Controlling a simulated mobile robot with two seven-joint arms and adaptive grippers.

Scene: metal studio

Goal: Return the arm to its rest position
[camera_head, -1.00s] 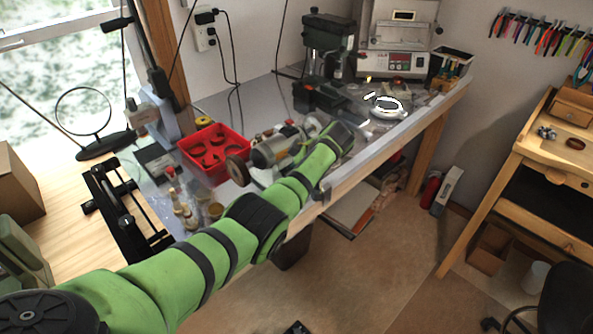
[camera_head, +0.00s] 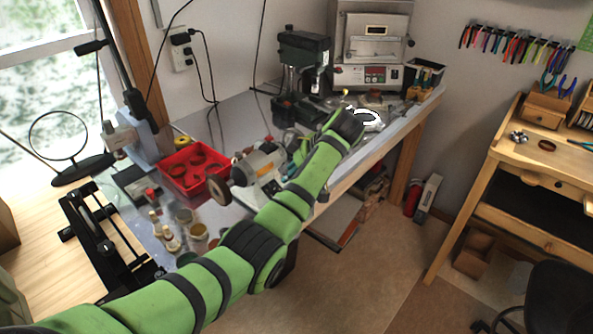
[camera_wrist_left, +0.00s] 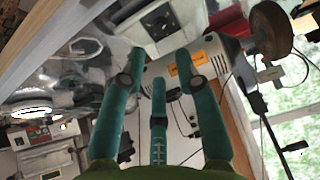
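My left arm (camera_head: 235,250), green with black bands, reaches from the lower left over the workbench. Its dark end (camera_head: 345,124) is beside the glowing white ring (camera_head: 368,117) at the bench's front edge, overlapping it in this view. My left gripper (camera_head: 303,149) shows only partly behind the arm, over the bench near the polishing motor (camera_head: 262,163). In the left wrist view its three teal fingers (camera_wrist_left: 160,58) are spread apart with nothing between them, facing the motor's base (camera_wrist_left: 160,22). My right arm and gripper are not in view.
The workbench (camera_head: 232,115) holds a red tray (camera_head: 193,168), a drill press (camera_head: 303,65), a kiln (camera_head: 370,45) and several small jars. A second wooden bench (camera_head: 500,155) stands right.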

